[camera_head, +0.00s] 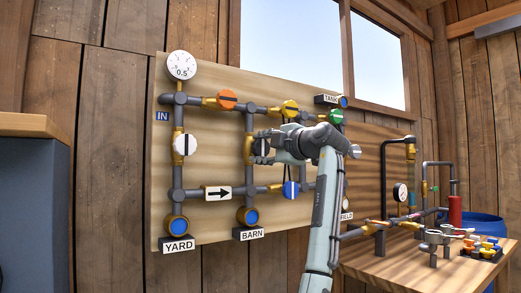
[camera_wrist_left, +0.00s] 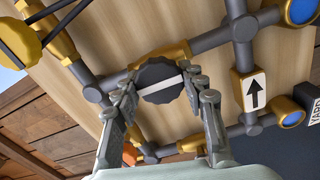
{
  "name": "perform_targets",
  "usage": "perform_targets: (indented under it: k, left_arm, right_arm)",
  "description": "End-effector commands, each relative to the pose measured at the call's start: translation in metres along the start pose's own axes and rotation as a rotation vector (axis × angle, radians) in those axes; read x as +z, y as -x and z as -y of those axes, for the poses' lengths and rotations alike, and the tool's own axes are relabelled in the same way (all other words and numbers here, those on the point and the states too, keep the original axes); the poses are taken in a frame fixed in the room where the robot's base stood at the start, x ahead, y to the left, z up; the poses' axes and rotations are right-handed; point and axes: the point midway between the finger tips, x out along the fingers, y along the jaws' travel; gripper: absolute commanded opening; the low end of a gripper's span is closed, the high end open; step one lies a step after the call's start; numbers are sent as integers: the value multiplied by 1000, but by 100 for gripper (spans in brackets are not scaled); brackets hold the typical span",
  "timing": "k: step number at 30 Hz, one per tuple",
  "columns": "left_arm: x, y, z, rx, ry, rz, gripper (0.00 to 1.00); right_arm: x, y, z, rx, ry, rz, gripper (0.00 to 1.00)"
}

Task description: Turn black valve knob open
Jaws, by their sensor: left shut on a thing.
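The black valve knob (camera_wrist_left: 160,80) is round with a scalloped rim and a white stripe across its face. In the left wrist view the stripe runs roughly along the pipe behind it. The knob sits on a brass valve body (camera_head: 248,150) on the upright pipe above the BARN label (camera_head: 249,233). My left gripper (camera_wrist_left: 160,88) has one finger on each side of the knob and is shut on it. In the head view my left gripper (camera_head: 266,146) covers most of the knob. My right gripper is not in view.
Orange (camera_head: 227,99), yellow (camera_head: 289,109), green (camera_head: 336,116), white (camera_head: 185,144) and blue (camera_head: 290,189) knobs sit on the same pipe board. A gauge (camera_head: 182,66) is at top left. A wooden bench (camera_head: 400,262) with pipes stands at the right.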

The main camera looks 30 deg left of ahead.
Motion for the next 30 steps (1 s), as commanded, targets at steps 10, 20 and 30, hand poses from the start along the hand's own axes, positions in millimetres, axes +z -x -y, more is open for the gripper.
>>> perform_targets:
  k: [10,20,30]
  left_arm:
    - [0,0,1,-2,36,0,12]
    - [0,0,1,-2,36,0,50]
    - [0,0,0,-1,34,0,63]
  right_arm:
    - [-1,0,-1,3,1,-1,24]
    - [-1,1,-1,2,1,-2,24]
    - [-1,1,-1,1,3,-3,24]
